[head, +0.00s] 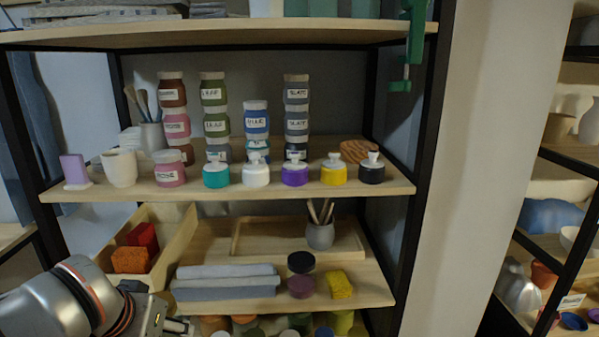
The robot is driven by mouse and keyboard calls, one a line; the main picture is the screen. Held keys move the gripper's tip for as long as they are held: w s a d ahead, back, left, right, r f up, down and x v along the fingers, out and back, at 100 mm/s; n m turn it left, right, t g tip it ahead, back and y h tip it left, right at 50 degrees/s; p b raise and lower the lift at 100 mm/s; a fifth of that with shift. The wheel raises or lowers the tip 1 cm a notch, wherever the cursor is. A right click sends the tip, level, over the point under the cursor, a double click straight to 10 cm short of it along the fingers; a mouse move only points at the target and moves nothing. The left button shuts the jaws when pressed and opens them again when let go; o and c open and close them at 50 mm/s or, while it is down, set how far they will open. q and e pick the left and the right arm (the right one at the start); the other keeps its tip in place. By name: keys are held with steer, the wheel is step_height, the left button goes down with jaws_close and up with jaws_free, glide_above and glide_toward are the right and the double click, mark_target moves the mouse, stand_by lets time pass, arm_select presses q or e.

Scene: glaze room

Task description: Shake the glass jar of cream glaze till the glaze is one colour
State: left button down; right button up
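I cannot pick out a glass jar of cream glaze for certain in the head view. In front is a row of small squat bottles with white tops; one is white all over (256,173). My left gripper (176,325) is at the lower left, in front of the lower shelf and apart from the jars. Its fingers are too small and cut off to read. My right gripper is out of view.
Below are a wooden bin (178,245) with sponges, folded grey cloths (226,283), a wooden tray (262,250) and a yellow sponge (339,285). Black posts (425,160) flank the shelf.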

arm_select(q)
step_height(320, 180, down, 4)
steer(key=shift+s+a+f, duration=0.1)
steer(key=shift+f, duration=0.1)
steer(key=r, duration=0.4)
steer(key=shift+w+a, duration=0.1)
steer(key=shift+w, duration=0.1)
steer(key=shift+s+r, duration=0.1)
steer(key=shift+r, duration=0.15)
steer(key=f, duration=0.4)
steer(key=shift+s, duration=0.2)
steer(key=shift+w+f, duration=0.15)
step_height(320, 180, up, 4)
steer(key=shift+w+r, duration=0.1)
steer(key=shift+r, duration=0.05)
steer(key=shift+d+f, duration=0.2)
steer(key=shift+f, duration=0.05)
step_height(320, 180, down, 4)
steer(key=shift+a, duration=0.1)
steer(key=shift+r, duration=0.15)
